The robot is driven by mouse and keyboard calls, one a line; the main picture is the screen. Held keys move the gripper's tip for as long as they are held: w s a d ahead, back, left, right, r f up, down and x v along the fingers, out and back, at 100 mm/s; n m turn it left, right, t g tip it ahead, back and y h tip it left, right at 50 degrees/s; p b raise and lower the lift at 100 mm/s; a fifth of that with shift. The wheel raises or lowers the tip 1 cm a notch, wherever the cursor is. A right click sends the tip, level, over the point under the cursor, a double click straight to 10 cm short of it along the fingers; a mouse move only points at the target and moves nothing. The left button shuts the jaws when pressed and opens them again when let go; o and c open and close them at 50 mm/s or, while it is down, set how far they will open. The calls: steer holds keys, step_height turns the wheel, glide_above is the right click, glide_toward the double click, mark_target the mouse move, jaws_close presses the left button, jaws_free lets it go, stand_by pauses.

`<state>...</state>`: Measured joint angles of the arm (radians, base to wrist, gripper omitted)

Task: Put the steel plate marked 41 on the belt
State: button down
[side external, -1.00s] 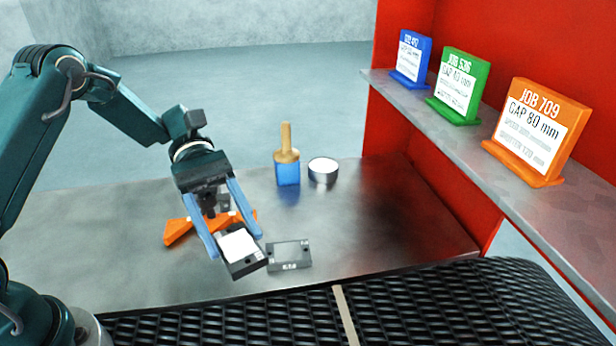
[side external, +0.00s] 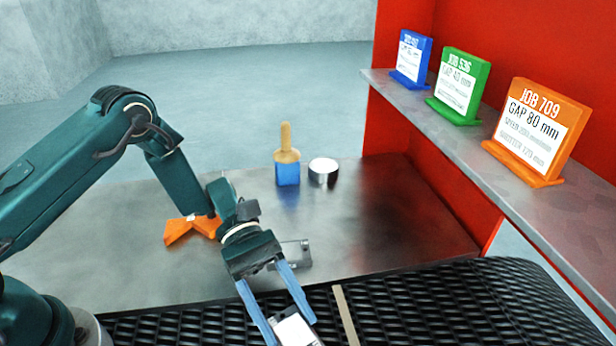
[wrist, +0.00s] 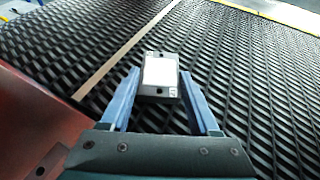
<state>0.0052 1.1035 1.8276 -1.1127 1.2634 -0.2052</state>
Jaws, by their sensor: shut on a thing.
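My gripper (side external: 276,315) is shut on a steel plate (side external: 296,330), a small block with a pale top face. It is over the front part of the black mesh belt (side external: 430,300). In the wrist view the plate (wrist: 160,75) sits between the blue fingers (wrist: 160,98), with the belt (wrist: 240,60) beneath it. Its small mark is too blurred to read, and I cannot tell whether it touches the belt. A second steel plate (side external: 297,254) lies on the steel table, partly hidden behind my gripper.
A beige strip (side external: 345,315) crosses the belt to the right of my gripper. An orange bracket (side external: 180,231), a blue brush with a wooden handle (side external: 287,170) and a round metal tin (side external: 323,170) stand on the table (side external: 400,215). Job cards (side external: 530,130) line the right shelf.

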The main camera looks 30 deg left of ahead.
steer(key=shift+f, duration=0.25)
steer(key=shift+c, duration=0.6)
jaws_free()
